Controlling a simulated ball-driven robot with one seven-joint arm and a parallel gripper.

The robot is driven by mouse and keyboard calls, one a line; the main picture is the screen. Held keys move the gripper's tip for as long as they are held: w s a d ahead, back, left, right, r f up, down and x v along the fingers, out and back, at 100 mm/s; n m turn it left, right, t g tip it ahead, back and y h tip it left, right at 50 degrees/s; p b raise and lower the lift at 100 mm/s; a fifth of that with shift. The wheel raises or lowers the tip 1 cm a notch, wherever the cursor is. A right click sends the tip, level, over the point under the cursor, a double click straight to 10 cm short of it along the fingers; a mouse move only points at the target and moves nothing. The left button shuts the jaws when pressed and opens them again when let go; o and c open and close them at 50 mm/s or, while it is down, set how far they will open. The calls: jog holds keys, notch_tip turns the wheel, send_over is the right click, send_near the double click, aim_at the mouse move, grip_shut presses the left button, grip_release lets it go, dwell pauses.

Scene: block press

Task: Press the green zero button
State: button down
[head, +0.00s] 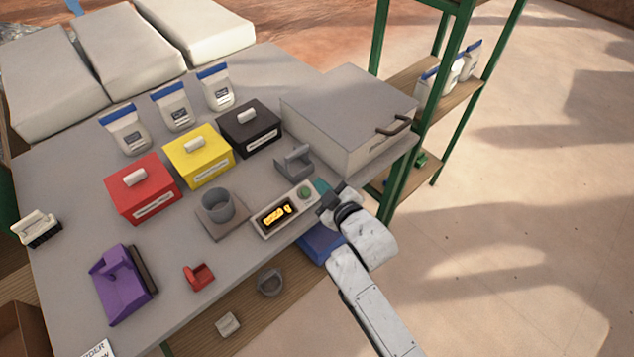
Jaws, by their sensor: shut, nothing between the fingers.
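The green zero button (305,192) is round and sits at the right end of the scale's control panel (262,226), beside a lit yellow display (277,214). My gripper (323,190) is just to the right of the button, at the table's front right side. Its fingers look shut with nothing in them. The fingertips are partly hidden by the gripper body, and I cannot tell whether they touch the panel. The button is still visible.
A grey cup (218,205) stands on the scale plate left of the panel. A grey scoop (294,162) lies behind the button. Red (143,188), yellow (199,156) and black (249,128) boxes stand further back. A large grey case (345,115) is at right.

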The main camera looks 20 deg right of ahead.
aim_at(305, 192)
jog(key=shift+w+r, duration=0.2)
jog(key=w+f+b, duration=0.1)
jog(key=f+b, duration=0.1)
jog(key=b, duration=0.1)
jog(key=w+a+f+b, duration=0.1)
jog(key=f+b, duration=0.1)
jog(key=f, duration=0.1)
jog(key=w+f+b, duration=0.2)
jog(key=b, duration=0.1)
jog(key=shift+a+f+b, duration=0.2)
jog(key=shift+f+b, duration=0.1)
jog(key=shift+f, duration=0.05)
dwell(2.0)
jog(key=shift+w+f+b, duration=0.25)
jog(key=shift+f+b, duration=0.1)
jog(key=shift+b, duration=0.1)
